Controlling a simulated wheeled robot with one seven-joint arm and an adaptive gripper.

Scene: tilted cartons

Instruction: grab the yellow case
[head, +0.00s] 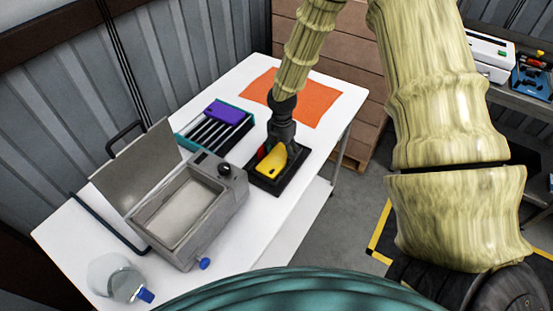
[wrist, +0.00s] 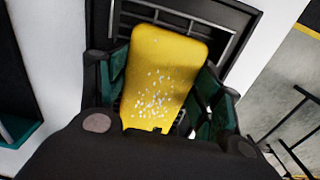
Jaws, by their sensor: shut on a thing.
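The yellow case (head: 271,160) is at the black tray (head: 290,179) on the white table in the head view. In the wrist view the yellow case (wrist: 163,72) stands between the fingers of my gripper (wrist: 160,90), with white specks on its face. My gripper (head: 279,150) is shut on the case, a finger on each side. A small red thing (head: 261,152) shows beside the case in the head view. The case's lower end is hidden in the wrist view, and I cannot tell whether the case still touches the tray.
A grey open-lidded basin (head: 185,208) stands left of the tray. A teal rack (head: 207,136) with a purple item (head: 229,112) is behind it. An orange mat (head: 307,98) lies at the back. A clear bottle (head: 118,277) is at the front left.

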